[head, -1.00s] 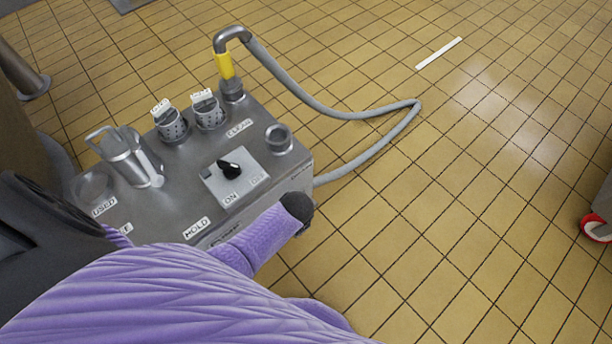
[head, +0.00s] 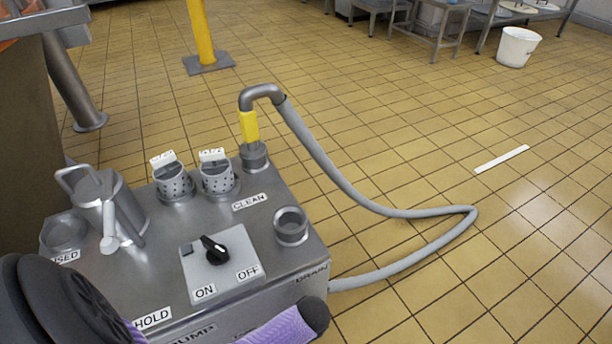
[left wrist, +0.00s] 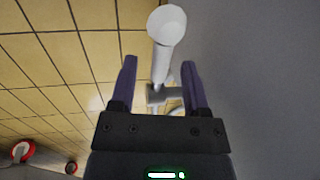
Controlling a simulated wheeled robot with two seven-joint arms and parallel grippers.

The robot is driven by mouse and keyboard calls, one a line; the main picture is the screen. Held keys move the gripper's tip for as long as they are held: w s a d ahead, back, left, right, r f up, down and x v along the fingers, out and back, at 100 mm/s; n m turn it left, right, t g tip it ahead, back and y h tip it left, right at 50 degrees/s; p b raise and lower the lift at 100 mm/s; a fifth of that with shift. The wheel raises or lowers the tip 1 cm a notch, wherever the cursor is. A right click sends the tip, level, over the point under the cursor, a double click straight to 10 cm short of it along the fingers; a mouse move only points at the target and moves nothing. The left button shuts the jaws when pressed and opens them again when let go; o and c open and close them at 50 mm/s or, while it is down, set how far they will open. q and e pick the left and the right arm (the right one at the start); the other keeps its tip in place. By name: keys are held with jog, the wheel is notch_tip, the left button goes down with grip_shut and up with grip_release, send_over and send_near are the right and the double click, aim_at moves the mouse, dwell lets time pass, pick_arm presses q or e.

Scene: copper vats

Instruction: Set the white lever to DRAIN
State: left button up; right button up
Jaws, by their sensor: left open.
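In the left wrist view, the white lever (left wrist: 163,60) has a round pale end pointing toward the camera and a shaft running down to a grey mount. My left gripper (left wrist: 158,65) is open, with its two purple fingers apart on either side of the shaft. I cannot tell whether either finger touches it. My right gripper is not in view.
On the box stand a black ON/OFF knob (head: 214,250), a metal jug (head: 108,205), two perforated cups and an empty ring holder (head: 291,226). A grey hose (head: 340,180) loops right over the tiled floor. A white bucket (head: 517,46) stands far back.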

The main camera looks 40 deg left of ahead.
pick_arm(q)
jog(key=shift+r, duration=0.1)
grip_shut()
dwell(1.2)
